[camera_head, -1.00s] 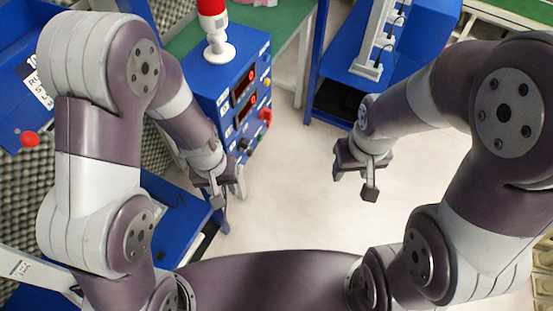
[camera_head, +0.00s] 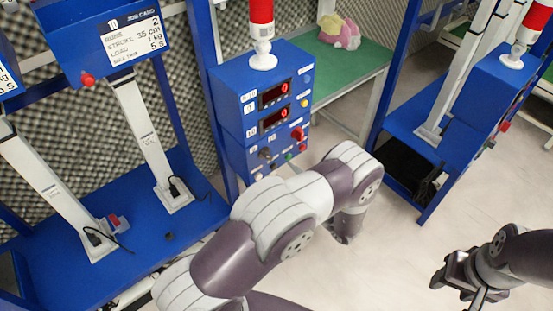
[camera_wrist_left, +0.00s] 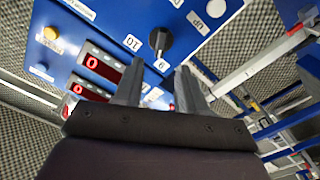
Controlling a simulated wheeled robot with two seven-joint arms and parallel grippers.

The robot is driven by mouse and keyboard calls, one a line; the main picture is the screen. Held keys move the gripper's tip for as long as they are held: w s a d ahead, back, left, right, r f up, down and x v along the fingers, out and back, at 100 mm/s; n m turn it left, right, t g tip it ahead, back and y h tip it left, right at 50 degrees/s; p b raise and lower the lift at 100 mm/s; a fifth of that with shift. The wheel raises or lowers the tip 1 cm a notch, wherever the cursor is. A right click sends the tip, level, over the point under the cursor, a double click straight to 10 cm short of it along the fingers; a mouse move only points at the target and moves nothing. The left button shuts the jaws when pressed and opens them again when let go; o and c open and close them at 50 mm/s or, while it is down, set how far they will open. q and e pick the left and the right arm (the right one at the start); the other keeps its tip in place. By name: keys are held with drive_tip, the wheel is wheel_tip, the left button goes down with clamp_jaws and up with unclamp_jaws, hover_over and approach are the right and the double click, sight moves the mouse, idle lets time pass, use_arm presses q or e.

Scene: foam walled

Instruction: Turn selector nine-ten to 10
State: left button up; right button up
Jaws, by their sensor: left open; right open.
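The selector is a black knob (camera_wrist_left: 160,40) on the blue control panel (camera_wrist_left: 115,20) in the left wrist view. A label 10 (camera_wrist_left: 132,42) sits left of it and a label 9 (camera_wrist_left: 160,65) below it. Its grip bar appears to point toward the 9. My left gripper (camera_wrist_left: 158,82) is open and empty, with the knob ahead of its fingertips and apart from them. In the head view the blue control box (camera_head: 233,90) shows this panel; my left arm crosses in front of its lower part. My right gripper (camera_head: 456,288) is open and empty at the lower right.
Two red displays (camera_head: 272,95) reading 0 and several coloured buttons are on the box face. A red and white lamp (camera_head: 262,35) stands on top. A green table (camera_head: 350,75) with a pink toy is behind. Another blue stand (camera_head: 430,150) is at right; floor between is clear.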

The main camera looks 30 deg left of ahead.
sight(269, 158)
use_arm(q)
drive_tip(key=p+x, duration=0.1)
drive_tip(key=x, duration=0.6)
drive_tip(key=shift+a, duration=0.1)
clamp_jaws()
